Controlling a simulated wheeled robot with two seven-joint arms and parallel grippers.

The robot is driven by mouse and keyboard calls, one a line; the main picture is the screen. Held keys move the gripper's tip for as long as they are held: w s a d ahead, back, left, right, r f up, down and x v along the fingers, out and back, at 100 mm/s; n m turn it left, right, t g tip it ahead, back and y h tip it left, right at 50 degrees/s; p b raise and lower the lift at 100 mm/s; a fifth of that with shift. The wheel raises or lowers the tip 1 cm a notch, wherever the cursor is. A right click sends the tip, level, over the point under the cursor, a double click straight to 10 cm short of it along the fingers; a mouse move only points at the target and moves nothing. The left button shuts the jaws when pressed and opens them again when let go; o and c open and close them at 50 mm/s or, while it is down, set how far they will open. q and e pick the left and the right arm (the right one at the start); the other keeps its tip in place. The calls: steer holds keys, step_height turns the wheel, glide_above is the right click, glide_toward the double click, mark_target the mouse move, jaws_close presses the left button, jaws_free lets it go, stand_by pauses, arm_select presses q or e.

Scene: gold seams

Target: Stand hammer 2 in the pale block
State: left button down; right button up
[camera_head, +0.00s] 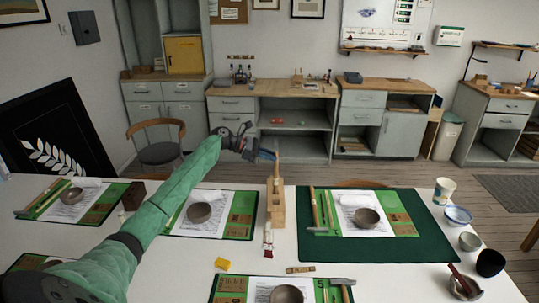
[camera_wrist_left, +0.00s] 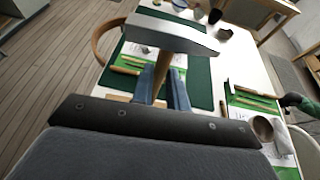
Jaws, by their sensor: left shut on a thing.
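My left gripper (camera_head: 263,153) is shut on a hammer, above the far edge of the white table. In the left wrist view the hammer's grey metal head (camera_wrist_left: 170,36) lies across the top. Its wooden handle (camera_wrist_left: 163,70) runs between the blue fingertips (camera_wrist_left: 163,90). In the head view a slim wooden handle (camera_head: 276,172) stands upright just above the pale block (camera_head: 277,208), in line with it. I cannot tell whether its lower end is inside the block. My right gripper (camera_wrist_left: 288,100) seems to show small at the wrist view's right edge.
Green mats (camera_head: 310,247) with papers, bowls (camera_head: 367,217) and tools lie around the block. A brush (camera_head: 268,238) lies just in front of it. A yellow piece (camera_head: 222,265) is at the front. Cups and bowls (camera_head: 458,215) stand at the right. A chair (camera_head: 157,140) is beyond the table.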

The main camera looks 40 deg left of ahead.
arm_select(q)
steer(key=shift+f, duration=0.25)
arm_select(e)
steer(key=shift+s+f, duration=0.1)
steer(key=shift+f, duration=0.15)
arm_select(q)
steer(key=shift+f, duration=0.35)
steer(key=shift+f, duration=0.5)
arm_select(e)
steer(key=shift+f, duration=0.15)
arm_select(q)
steer(key=shift+f, duration=0.25)
arm_select(e)
steer(key=shift+d+f, duration=0.1)
steer(key=shift+f, duration=0.2)
steer(key=shift+r, duration=0.15)
arm_select(q)
steer(key=c, duration=1.3)
jaws_free()
arm_select(e)
steer(key=shift+r, duration=0.1)
steer(key=shift+f, duration=0.2)
